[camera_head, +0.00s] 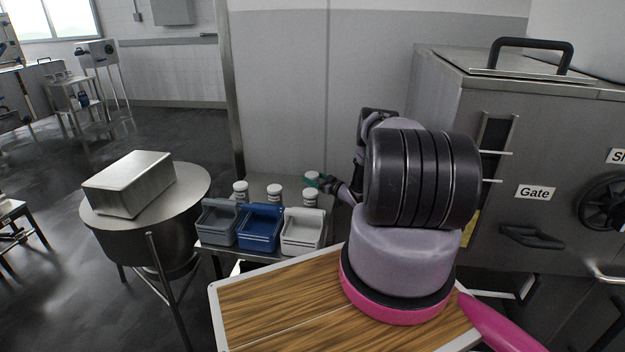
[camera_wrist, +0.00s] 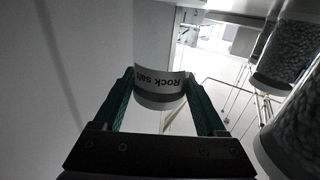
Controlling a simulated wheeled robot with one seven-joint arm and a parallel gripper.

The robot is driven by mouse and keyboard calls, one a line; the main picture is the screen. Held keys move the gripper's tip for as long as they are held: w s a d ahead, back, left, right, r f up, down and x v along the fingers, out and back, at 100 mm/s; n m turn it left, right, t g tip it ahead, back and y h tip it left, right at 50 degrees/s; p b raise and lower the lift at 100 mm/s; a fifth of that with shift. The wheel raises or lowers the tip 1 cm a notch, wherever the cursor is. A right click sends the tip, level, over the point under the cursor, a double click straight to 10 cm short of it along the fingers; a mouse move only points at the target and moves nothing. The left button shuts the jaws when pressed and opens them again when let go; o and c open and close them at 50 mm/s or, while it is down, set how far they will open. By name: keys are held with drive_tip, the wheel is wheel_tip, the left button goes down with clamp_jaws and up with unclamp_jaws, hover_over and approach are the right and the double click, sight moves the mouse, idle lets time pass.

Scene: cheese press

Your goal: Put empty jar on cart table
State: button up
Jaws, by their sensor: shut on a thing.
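My gripper (camera_wrist: 160,78) is shut on a jar (camera_wrist: 158,88) with a white "Rock salt" label, upside down in the wrist view. Its green fingers grip the jar on both sides. In the head view my gripper (camera_head: 322,182) is at the back right of a metal stand, and the held jar's white lid (camera_head: 311,176) shows just left of it. Whether the held jar is empty I cannot tell. A wooden-topped table with a white rim (camera_head: 290,305) is in the foreground, partly hidden by my arm; I cannot tell whether it is the cart table.
Other white-lidded jars (camera_head: 240,188) stand on the metal stand, behind grey, blue and white bins (camera_head: 260,228). Filled jars (camera_wrist: 287,52) are close on the right in the wrist view. A round table (camera_head: 195,190) holds a metal box (camera_head: 130,185). A steel machine (camera_head: 530,130) is at right.

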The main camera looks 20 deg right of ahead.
drive_tip(key=shift+f, duration=0.15)
drive_tip(key=o, duration=1.3)
drive_tip(key=shift+r, duration=0.2)
drive_tip(key=v, duration=0.7)
drive_tip(key=shift+s+d, duration=0.1)
drive_tip(key=shift+s, duration=0.1)
